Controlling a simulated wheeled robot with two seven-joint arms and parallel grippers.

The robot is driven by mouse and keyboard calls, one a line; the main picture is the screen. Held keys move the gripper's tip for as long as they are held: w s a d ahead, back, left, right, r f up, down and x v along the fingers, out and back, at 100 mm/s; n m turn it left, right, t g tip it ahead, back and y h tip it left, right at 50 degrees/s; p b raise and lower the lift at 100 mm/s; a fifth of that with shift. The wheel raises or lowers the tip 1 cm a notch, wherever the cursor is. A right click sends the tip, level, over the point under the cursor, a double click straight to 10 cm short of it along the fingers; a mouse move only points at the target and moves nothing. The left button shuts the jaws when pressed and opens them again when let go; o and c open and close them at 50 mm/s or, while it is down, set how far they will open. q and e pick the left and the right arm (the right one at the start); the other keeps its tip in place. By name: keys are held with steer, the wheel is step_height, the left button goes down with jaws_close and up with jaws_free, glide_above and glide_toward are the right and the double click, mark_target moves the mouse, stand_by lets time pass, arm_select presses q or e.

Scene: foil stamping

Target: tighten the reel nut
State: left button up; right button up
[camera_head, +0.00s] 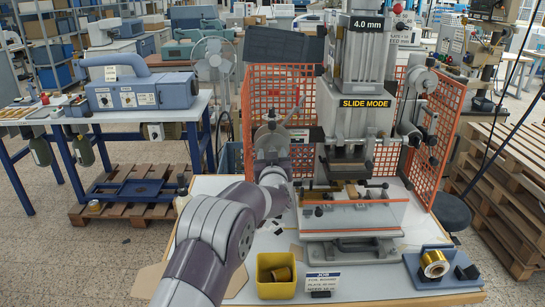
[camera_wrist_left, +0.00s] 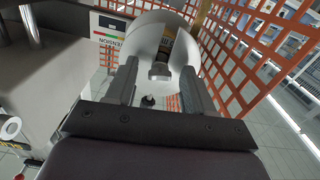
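A pale round reel (camera_head: 272,138) is mounted on the left side of the foil press, by the orange mesh guard. My left gripper (camera_head: 272,150) is right at it, partly covering it. In the left wrist view the reel (camera_wrist_left: 150,35) is a light disc just beyond the fingers. My left gripper (camera_wrist_left: 158,78) has its two fingers apart, with a visible gap between them. A small dark knob (camera_wrist_left: 148,100) shows in that gap, apart from both fingers. I cannot tell whether it is the reel nut. My right gripper is not in view.
The press (camera_head: 360,115) stands close to the right of my left gripper. The orange mesh guard (camera_head: 285,85) is behind it. A yellow bin (camera_head: 276,289), a sign (camera_head: 323,282) and a blue stand (camera_head: 413,266) with a gold foil roll (camera_head: 434,263) occupy the table's front.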

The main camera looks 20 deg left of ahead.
arm_select(q)
steer(key=shift+s, duration=0.1)
steer(key=b+v, duration=0.4)
steer(key=v, duration=0.8)
steer(key=shift+s, duration=0.25)
steer(key=shift+d, duration=0.1)
